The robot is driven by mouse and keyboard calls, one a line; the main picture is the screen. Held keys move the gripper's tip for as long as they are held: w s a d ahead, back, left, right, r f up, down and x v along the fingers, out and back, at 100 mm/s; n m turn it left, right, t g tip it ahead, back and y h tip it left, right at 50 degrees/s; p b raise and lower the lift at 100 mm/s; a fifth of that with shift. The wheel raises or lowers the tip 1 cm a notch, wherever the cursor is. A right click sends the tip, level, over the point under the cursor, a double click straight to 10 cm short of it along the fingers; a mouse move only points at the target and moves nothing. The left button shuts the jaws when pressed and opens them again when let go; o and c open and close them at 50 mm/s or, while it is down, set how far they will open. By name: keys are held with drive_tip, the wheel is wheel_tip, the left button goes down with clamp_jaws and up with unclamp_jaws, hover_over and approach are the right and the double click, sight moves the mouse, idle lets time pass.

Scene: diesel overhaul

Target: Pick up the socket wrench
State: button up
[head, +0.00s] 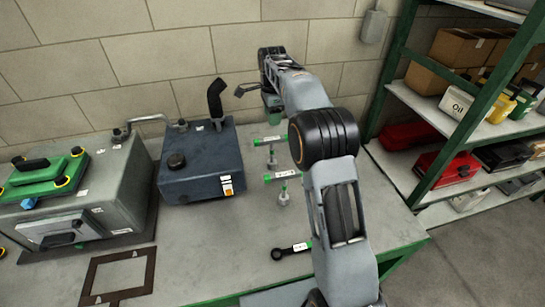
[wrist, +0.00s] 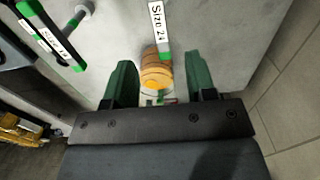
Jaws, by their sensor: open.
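My gripper (wrist: 158,72) is open in the wrist view, its two green fingers apart. An orange-brown round object (wrist: 156,70) shows between the fingers, with a gap on each side. A white and green label strip marked Size 24 (wrist: 158,25) reaches it from above. I cannot tell whether this object is the socket wrench. In the head view my arm hides most of the gripper. Grey upright socket-like tools (head: 283,196) with green and white label strips (head: 281,175) stand on the bench. A black ring-ended tool (head: 290,251) lies nearer the front.
A dark blue tank (head: 200,165) and a grey engine block with a green cover (head: 95,195) stand on the bench (head: 215,255) to the left. A flat dark frame (head: 92,299) lies in front. Green-framed shelves (head: 455,150) with boxes and bottles stand right. The wall is close behind.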

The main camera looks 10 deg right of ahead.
sight(272, 142)
wheel_tip(272, 142, down, 8)
drive_tip(key=shift+w+f, duration=0.1)
drive_tip(key=shift+f, duration=0.05)
drive_tip(key=shift+f+p, duration=0.9)
drive_tip(key=shift+f, duration=1.85)
clamp_jaws()
drive_tip(key=shift+r, duration=0.1)
